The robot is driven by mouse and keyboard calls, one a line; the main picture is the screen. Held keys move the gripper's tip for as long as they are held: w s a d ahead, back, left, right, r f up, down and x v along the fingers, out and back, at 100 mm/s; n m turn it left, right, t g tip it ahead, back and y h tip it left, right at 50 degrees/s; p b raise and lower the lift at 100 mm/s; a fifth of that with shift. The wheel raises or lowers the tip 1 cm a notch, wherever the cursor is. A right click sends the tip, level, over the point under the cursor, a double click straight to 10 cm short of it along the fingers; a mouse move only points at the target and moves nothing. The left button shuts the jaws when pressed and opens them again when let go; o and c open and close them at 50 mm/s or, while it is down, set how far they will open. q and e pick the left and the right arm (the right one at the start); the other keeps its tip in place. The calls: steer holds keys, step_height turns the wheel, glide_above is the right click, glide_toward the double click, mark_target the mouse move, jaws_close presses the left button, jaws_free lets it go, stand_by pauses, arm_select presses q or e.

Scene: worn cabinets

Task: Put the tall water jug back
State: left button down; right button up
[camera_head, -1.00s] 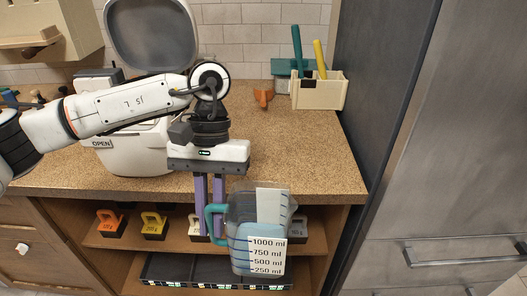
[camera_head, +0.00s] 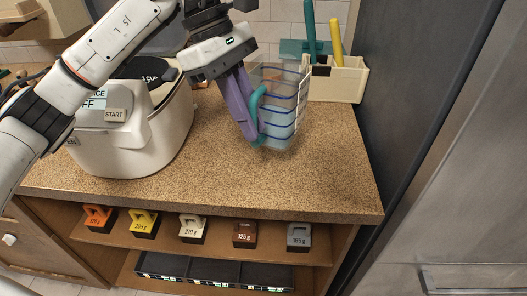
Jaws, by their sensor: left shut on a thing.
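The tall water jug (camera_head: 284,112) is clear, with blue level lines and a teal handle (camera_head: 257,112). It shows in the head view, over the right half of the speckled countertop (camera_head: 230,180), tilted a little. My left gripper (camera_head: 250,128) has purple fingers and is shut on the jug's handle. The fingers come down from the upper left, beside the jug's left side. I cannot tell whether the jug's base touches the countertop. My right gripper is not in view.
A white rice cooker (camera_head: 135,130) stands left of the jug. A cream holder (camera_head: 338,80) with a teal and a yellow handle stands behind it at the right. Several labelled weights (camera_head: 193,229) sit on the shelf below. A dark tall cabinet (camera_head: 400,90) borders the counter's right. The counter front is clear.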

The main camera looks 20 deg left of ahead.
arm_select(q)
step_height(320, 180, down, 8)
steer(key=shift+r+p, duration=0.2)
steer(key=shift+p, duration=0.15)
steer(key=shift+f, duration=0.1)
steer(key=c, duration=2.2)
jaws_free()
steer(key=shift+s+f, duration=0.1)
steer(key=shift+f, duration=0.05)
steer(key=o, duration=0.4)
steer(key=shift+r, duration=0.3)
steer(key=v, duration=1.2)
steer(key=shift+b, duration=0.35)
